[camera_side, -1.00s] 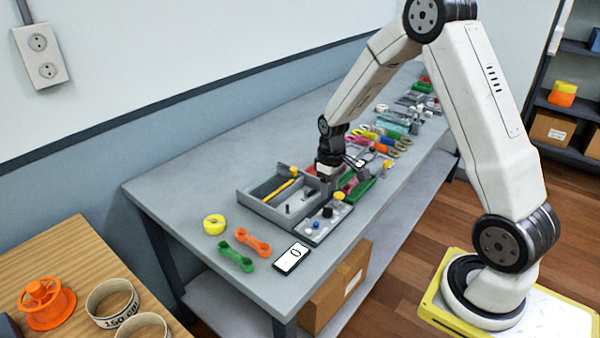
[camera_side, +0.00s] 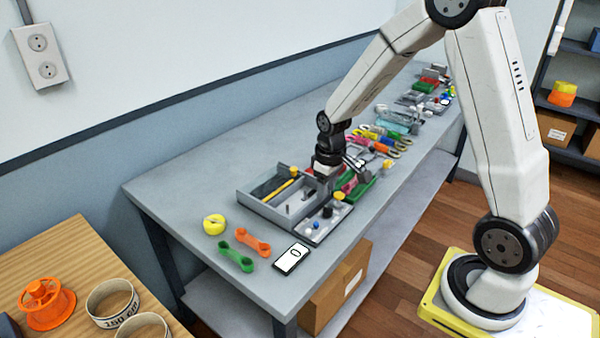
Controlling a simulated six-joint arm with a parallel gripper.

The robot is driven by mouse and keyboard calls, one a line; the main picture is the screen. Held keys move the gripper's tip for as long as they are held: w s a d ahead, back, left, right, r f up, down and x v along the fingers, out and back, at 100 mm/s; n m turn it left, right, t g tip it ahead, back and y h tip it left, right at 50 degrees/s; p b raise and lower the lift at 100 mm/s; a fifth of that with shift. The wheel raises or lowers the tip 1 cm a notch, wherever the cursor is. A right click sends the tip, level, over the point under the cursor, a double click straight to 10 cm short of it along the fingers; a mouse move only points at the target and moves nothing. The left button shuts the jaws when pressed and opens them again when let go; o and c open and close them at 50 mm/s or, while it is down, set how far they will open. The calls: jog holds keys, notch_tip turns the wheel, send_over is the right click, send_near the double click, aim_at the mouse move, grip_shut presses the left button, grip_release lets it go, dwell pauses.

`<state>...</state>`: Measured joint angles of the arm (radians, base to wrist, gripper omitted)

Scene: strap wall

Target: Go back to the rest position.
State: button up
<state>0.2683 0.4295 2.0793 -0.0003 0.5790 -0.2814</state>
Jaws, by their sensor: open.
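My gripper (camera_side: 328,181) hangs from my white arm, pointing down over the grey workbench (camera_side: 185,198). It is beside the right end of the grey open tray (camera_side: 262,205) and to the left of the green tray (camera_side: 362,188). The fingers are small and partly hidden among the things behind and around them. They are open, and I see nothing held between them. A yellow-handled tool (camera_side: 283,188) lies in the grey tray.
A grey plate with small knobs (camera_side: 318,228) lies in front of the tray. A yellow ring (camera_side: 214,224), green (camera_side: 236,257) and orange (camera_side: 253,241) links and a black-framed card (camera_side: 291,259) lie near the front. Several coloured tools crowd the bench's far half.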

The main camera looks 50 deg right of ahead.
jog(key=s+a+r+t, duration=0.2)
jog(key=s+a+r, duration=0.1)
jog(key=s+a, duration=0.6)
jog(key=shift+s+a+r, duration=0.15)
jog(key=shift+s+a, duration=0.25)
jog(key=shift+a, duration=0.3)
dwell(0.3)
